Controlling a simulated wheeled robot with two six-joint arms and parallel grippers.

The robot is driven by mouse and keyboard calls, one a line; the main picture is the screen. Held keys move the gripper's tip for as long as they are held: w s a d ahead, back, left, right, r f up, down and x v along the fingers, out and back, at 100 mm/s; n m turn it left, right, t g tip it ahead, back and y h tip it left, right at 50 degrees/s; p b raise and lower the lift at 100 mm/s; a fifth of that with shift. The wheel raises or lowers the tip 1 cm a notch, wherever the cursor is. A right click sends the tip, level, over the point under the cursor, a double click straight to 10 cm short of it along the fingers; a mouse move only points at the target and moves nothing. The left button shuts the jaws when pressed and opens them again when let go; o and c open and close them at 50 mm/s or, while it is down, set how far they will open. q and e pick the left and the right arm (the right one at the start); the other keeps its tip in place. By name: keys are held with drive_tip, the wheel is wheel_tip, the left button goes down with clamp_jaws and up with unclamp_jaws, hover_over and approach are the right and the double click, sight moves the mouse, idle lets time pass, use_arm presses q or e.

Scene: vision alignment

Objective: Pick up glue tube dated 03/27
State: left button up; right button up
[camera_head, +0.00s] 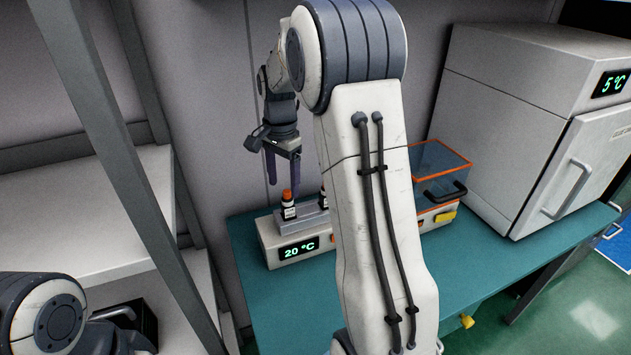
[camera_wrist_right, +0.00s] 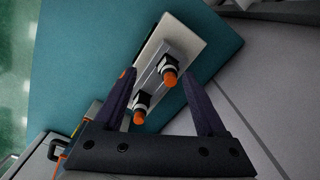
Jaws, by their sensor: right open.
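Two glue tubes with orange caps stand upright in a light metal rack on a white heater block (camera_head: 272,247) showing 20 °C. The left tube (camera_head: 289,211) is in plain view; the other tube (camera_head: 322,201) is partly hidden by my right arm. No date can be read on either. My right gripper (camera_head: 283,184) is open and empty, pointing down just above the left tube. In the right wrist view, one tube (camera_wrist_right: 170,77) lies between the fingertips, and the second tube (camera_wrist_right: 139,115) is beside the left finger. My left gripper cannot be made out; only my left arm shows at lower left.
The heater stands on a teal table (camera_head: 450,285). A clear orange-edged box (camera_head: 440,170) is right of my arm, and a white 5 °C cabinet (camera_head: 530,120) stands farther right. Grey shelving (camera_head: 90,220) is on the left. The front of the table is clear.

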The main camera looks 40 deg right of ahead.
drive_tip(key=d+m, duration=0.1)
drive_tip(key=d, duration=0.3)
drive_tip(key=d+m+p, duration=0.1)
drive_tip(key=d+m, duration=0.1)
drive_tip(key=d, duration=0.2)
drive_tip(key=d+m, duration=0.2)
drive_tip(key=d, duration=0.2)
drive_tip(key=shift+w+r, duration=0.1)
drive_tip(key=shift+r, duration=0.15)
drive_tip(key=shift+m, duration=0.4)
drive_tip(key=f, duration=0.1)
drive_tip(key=f+p, duration=0.1)
drive_tip(key=f, duration=0.2)
drive_tip(key=shift+d+f, duration=0.25)
drive_tip(key=shift+d, duration=0.15)
wheel_tip(320, 180, down, 5)
drive_tip(key=p, duration=0.2)
drive_tip(key=shift+r+p, duration=0.15)
drive_tip(key=shift+p, duration=0.25)
drive_tip(key=shift+f, duration=0.65)
use_arm(q)
wheel_tip(320, 180, up, 6)
use_arm(e)
clamp_jaws()
